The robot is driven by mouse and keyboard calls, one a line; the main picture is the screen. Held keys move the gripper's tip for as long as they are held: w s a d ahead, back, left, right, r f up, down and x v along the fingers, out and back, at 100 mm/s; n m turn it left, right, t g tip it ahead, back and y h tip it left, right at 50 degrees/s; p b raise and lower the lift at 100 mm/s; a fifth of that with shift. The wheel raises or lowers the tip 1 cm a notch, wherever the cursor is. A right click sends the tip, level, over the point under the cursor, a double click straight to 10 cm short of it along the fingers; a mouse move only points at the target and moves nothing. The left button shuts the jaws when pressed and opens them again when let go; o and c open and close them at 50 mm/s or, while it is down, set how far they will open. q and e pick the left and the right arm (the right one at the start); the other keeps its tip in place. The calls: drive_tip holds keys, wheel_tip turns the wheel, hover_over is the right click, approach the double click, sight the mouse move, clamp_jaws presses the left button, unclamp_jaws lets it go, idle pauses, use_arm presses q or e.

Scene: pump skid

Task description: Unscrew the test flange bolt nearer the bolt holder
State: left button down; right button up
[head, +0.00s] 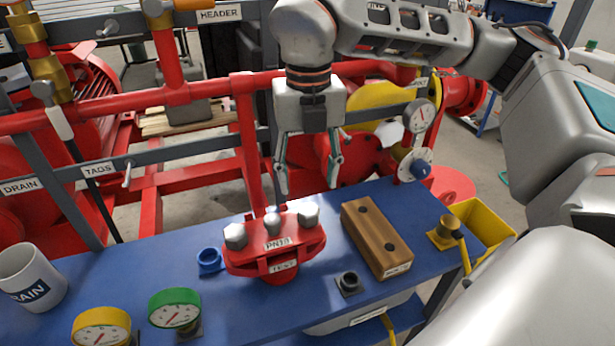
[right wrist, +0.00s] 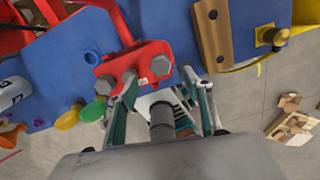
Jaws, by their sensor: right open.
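The red test flange (head: 262,258) stands on the blue bench with several grey hex bolts on top. The bolt nearer the holder is the right one (head: 308,214), seated in the flange; it also shows in the right wrist view (right wrist: 161,65). The bolt holder, a wooden block with two dark holes (head: 382,250), lies just right of the flange and looks empty. My right gripper (head: 308,188) is open and empty, pointing down above the right bolt. In the right wrist view the bolt head appears between its fingertips, apart from them. My left gripper is not in view.
A blue cap (head: 210,262), a green gauge (head: 175,308), a yellow gauge (head: 102,328) and a white mug (head: 30,277) stand left of the flange. A black fitting (head: 348,283) is in front of the block. Red pipes (head: 250,150) run behind the bench.

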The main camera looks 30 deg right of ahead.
sight(309, 212)
drive_tip(key=shift+r+m, duration=0.1)
drive_tip(key=shift+m, duration=0.8)
drive_tip(key=shift+s, duration=0.1)
wheel_tip(309, 212, down, 7)
drive_tip(key=shift+r, duration=0.15)
drive_tip(key=shift+f, duration=0.55)
